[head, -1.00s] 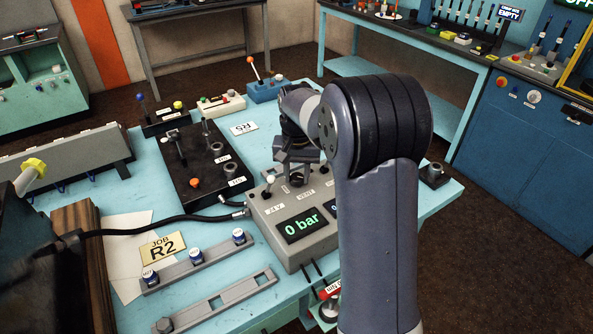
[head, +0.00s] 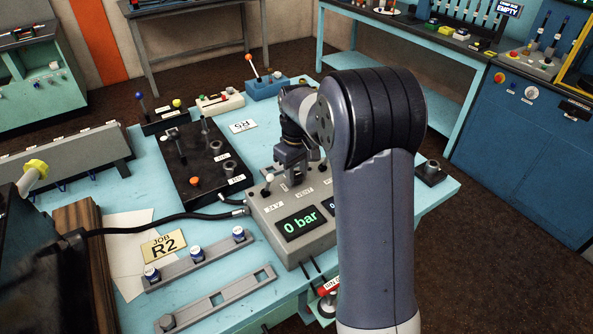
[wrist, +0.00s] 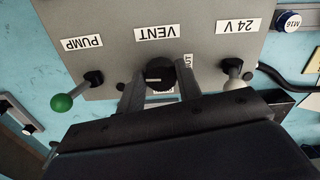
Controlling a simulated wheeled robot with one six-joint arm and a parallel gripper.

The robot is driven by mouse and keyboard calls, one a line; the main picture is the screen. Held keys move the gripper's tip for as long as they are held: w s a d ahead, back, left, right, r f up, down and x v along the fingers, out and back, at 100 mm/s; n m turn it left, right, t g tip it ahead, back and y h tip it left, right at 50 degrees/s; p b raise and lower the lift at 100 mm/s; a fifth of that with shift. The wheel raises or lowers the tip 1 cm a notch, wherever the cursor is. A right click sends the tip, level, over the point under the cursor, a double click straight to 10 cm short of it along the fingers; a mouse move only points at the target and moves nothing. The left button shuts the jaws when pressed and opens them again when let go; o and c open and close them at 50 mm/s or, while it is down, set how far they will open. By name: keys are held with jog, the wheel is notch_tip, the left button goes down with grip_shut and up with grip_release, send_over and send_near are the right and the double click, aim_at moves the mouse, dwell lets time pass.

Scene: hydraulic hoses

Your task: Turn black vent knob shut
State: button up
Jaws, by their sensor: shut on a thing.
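The black vent knob (wrist: 160,73) sits on the grey control box under an upside-down VENT label in the wrist view. A white mark on it runs roughly crosswise. My gripper (wrist: 160,92) has one finger on each side of the knob and is shut on it. In the head view my gripper (head: 291,165) points down at the back of the grey control box (head: 262,222), and the knob is hidden there. The box display (head: 301,222) reads 0 bar.
A green-tipped PUMP lever (wrist: 63,102) and a white-tipped 24 V lever (wrist: 233,68) flank the knob closely. A black hose (head: 150,228) runs to the box's left side. A black valve block (head: 205,160) stands behind it.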

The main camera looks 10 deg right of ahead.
aim_at(297, 175)
jog(key=shift+n, duration=0.5)
jog(key=o, duration=1)
jog(key=shift+c, duration=0.2)
notch_tip(297, 175, up, 11)
jog(key=shift+b, duration=0.45)
jog(key=shift+f, duration=0.2)
notch_tip(297, 175, down, 11)
jog(key=shift+r+p, duration=0.2)
jog(key=shift+p, duration=0.25)
jog(key=shift+r, duration=0.1)
